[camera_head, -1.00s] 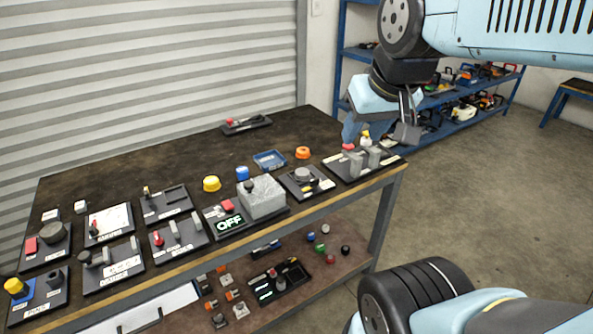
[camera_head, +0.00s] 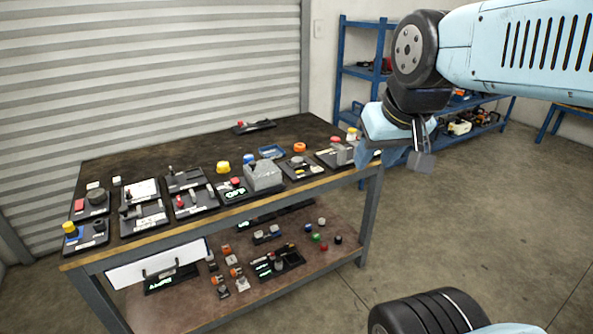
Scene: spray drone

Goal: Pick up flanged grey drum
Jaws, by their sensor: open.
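No part can be picked out for certain as the flanged grey drum. A low grey round piece (camera_head: 297,160) sits on a dark panel (camera_head: 303,171) towards the right of the workbench top. A dark grey drum-like knob (camera_head: 96,197) sits on a panel at the far left. Several small grey caps (camera_head: 279,265) are on the lower shelf. My gripper (camera_head: 406,160) is open and hangs by the bench's right end, holding nothing that I can see. Its fingers are partly hidden by its wrist, and its height over the bench is unclear.
The workbench (camera_head: 130,160) carries several panels with knobs and switches, a blue tray (camera_head: 271,152) and a grey block (camera_head: 263,176). Its lower shelf (camera_head: 190,312) holds small parts. A blue rack (camera_head: 342,60) stands behind my arm. The floor at right (camera_head: 500,220) is clear.

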